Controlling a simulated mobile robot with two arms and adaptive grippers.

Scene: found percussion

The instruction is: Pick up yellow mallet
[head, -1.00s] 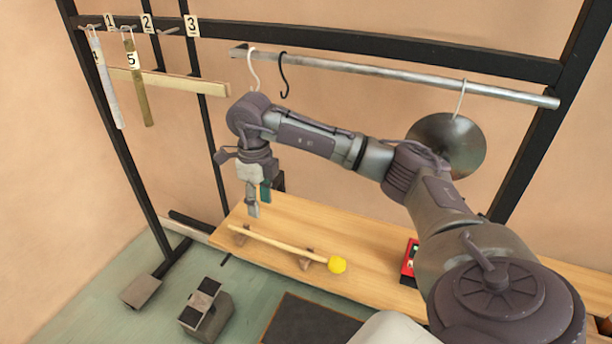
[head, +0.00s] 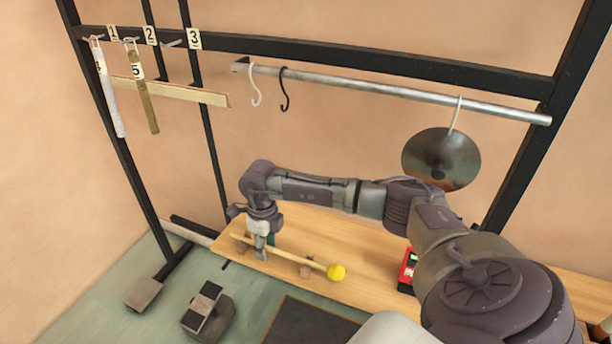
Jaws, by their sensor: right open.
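The yellow mallet has a round yellow head (head: 336,272) and a pale wooden handle (head: 292,257). It rests across two small wooden supports (head: 306,268) on the wooden bench top (head: 365,255). My right gripper (head: 266,250) points down at the handle, nearer its left end and away from the yellow head. Its fingers are open, with one in front of the handle and the other partly hidden behind. I cannot tell whether they touch the handle. My left gripper is not in view.
A red device (head: 408,268) stands on the bench to the right. Behind, a metal rail (head: 400,92) carries hooks and a hanging dark disc (head: 441,160). Numbered bars hang at the left (head: 142,100). A dark mat (head: 310,328) lies on the floor in front.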

